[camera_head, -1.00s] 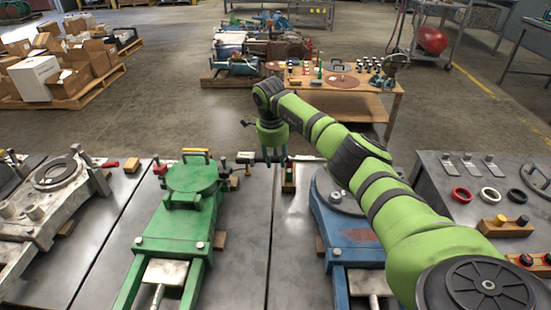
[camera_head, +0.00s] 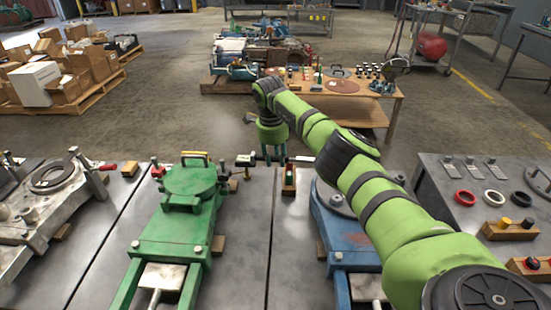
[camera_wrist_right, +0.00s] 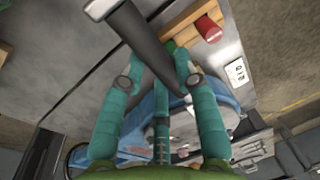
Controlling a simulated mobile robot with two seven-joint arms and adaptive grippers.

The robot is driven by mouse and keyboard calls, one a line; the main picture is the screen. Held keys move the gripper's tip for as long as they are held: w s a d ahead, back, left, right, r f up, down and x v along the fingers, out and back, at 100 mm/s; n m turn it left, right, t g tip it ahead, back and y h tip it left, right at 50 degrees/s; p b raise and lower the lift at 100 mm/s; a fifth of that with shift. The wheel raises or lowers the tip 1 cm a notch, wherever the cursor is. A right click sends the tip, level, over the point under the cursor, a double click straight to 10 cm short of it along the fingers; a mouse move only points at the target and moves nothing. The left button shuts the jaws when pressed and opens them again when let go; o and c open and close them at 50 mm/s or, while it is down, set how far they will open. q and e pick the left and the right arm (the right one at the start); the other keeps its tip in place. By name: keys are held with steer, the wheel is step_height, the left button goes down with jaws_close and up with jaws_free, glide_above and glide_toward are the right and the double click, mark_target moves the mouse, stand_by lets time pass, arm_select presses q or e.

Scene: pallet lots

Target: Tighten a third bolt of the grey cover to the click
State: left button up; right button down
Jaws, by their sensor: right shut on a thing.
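My right gripper (camera_head: 273,157) is shut on a dark bar-shaped tool (camera_head: 302,159) above the far edge of the bench. In the right wrist view the teal fingers (camera_wrist_right: 158,75) close around the tool's dark tapered shaft (camera_wrist_right: 138,38), with a pale metal end at the top. A grey round plate (camera_head: 335,197) sits on the blue unit (camera_head: 350,255), partly hidden by my right arm. I cannot tell which is the grey cover, and no bolts are clear. The left gripper is not in view.
A green unit with a round lid (camera_head: 190,180) stands left of my gripper. A small wooden block with a red piece (camera_head: 289,181) lies just below the gripper. A grey side table (camera_head: 460,205) with rings is at right.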

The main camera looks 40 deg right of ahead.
steer(key=shift+d, duration=0.1)
steer(key=shift+s+a+r+n+p, duration=0.15)
steer(key=shift+s+a+n+p, duration=0.2)
steer(key=shift+p, duration=0.55)
steer(key=shift+s+a+n+p, duration=0.15)
steer(key=shift+s+n+p, duration=0.15)
steer(key=shift+p, duration=0.15)
steer(key=shift+a, duration=0.1)
steer(key=shift+r+p, duration=0.15)
steer(key=shift+p, duration=0.3)
stand_by(0.4)
steer(key=shift+r+p, duration=0.35)
steer(key=shift+p, duration=0.55)
stand_by(1.7)
steer(key=shift+r, duration=0.15)
